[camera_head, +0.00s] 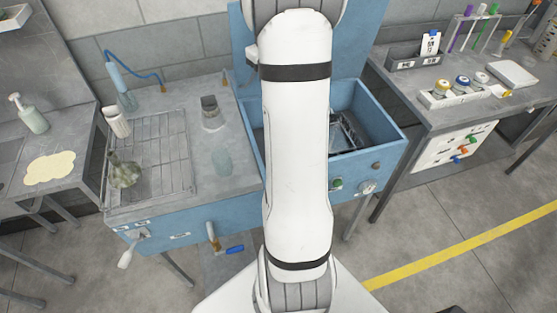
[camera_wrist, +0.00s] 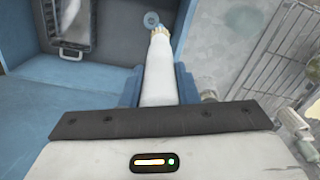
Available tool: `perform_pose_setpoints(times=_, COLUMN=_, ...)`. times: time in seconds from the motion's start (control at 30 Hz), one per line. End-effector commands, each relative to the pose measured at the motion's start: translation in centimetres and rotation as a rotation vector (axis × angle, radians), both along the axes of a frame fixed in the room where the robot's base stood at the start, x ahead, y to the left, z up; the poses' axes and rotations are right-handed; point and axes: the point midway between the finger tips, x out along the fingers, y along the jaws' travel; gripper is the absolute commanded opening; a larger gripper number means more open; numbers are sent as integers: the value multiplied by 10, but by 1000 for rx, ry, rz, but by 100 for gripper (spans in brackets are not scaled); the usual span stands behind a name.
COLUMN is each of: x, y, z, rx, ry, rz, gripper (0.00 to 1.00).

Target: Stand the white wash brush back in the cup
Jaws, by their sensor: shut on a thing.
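My gripper (camera_wrist: 158,78) has blue fingers shut on the white wash brush (camera_wrist: 157,84). The brush has a smooth white handle and a yellowish tip pointing up the wrist view. In the head view my arm hides both gripper and brush. A grey metal holder (camera_head: 211,112) stands farther back. I cannot tell which of the two is the brush's cup. The brush appears apart from both.
A wire rack (camera_head: 150,150) with a flask (camera_head: 124,172) lies left on the counter. A white ribbed bottle (camera_head: 117,121) stands at its corner. The blue basin (camera_head: 390,125) opens right of my arm, with a tray (camera_wrist: 67,25) inside. A blue hose tap rises behind.

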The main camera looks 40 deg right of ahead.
Motion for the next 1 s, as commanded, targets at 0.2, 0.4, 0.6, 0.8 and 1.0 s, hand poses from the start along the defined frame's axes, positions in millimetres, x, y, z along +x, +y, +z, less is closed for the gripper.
perform_pose_setpoints(times=0.2, x=1, y=30, z=0, rx=-1, ry=-1, rz=2, gripper=0)
perform_pose_setpoints(times=0.4, x=2, y=39, z=0, rx=0, ry=-1, rz=1, gripper=0)
perform_pose_setpoints(times=0.6, x=3, y=66, z=0, rx=-1, ry=-2, rz=3, gripper=0)
perform_pose_setpoints(times=0.8, x=4, y=96, z=0, rx=-1, ry=-2, rz=3, gripper=0)
perform_pose_setpoints(times=1.0, x=5, y=111, z=0, rx=0, ry=-1, rz=0, gripper=0)
